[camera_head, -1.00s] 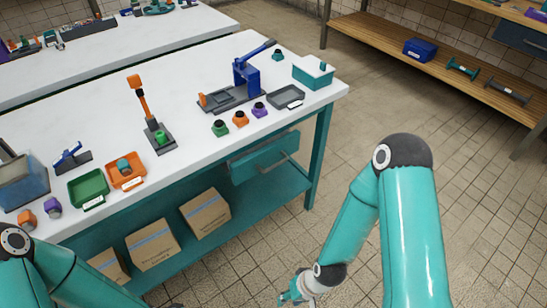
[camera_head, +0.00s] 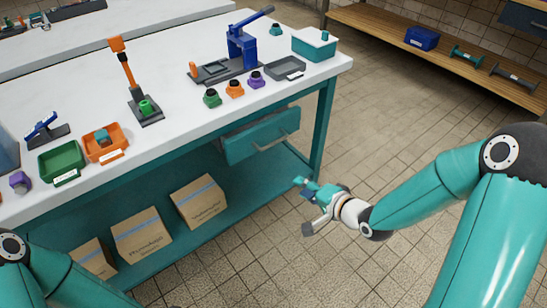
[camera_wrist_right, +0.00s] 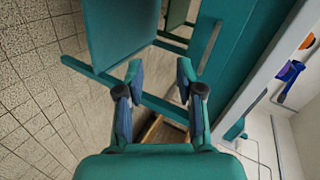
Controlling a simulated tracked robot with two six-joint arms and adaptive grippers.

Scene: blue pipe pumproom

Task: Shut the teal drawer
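The teal drawer (camera_head: 262,138) hangs under the right end of the white-topped workbench, with a pale bar handle on its front. It appears pulled out. In the right wrist view a broad teal panel (camera_wrist_right: 122,32), which looks like the drawer front, stands ahead and to the left of the fingers. My right gripper (camera_head: 309,206) is open and empty, below and to the right of the drawer, apart from it. Its two spread fingers also show in the right wrist view (camera_wrist_right: 157,84). My left arm shows at the lower left; its gripper is out of frame.
The workbench top (camera_head: 190,110) carries trays, small coloured parts and a blue press (camera_head: 241,48). Its teal leg (camera_head: 321,125) stands right of the drawer. Cardboard boxes (camera_head: 199,202) sit on the lower shelf. The tiled floor in front is clear.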

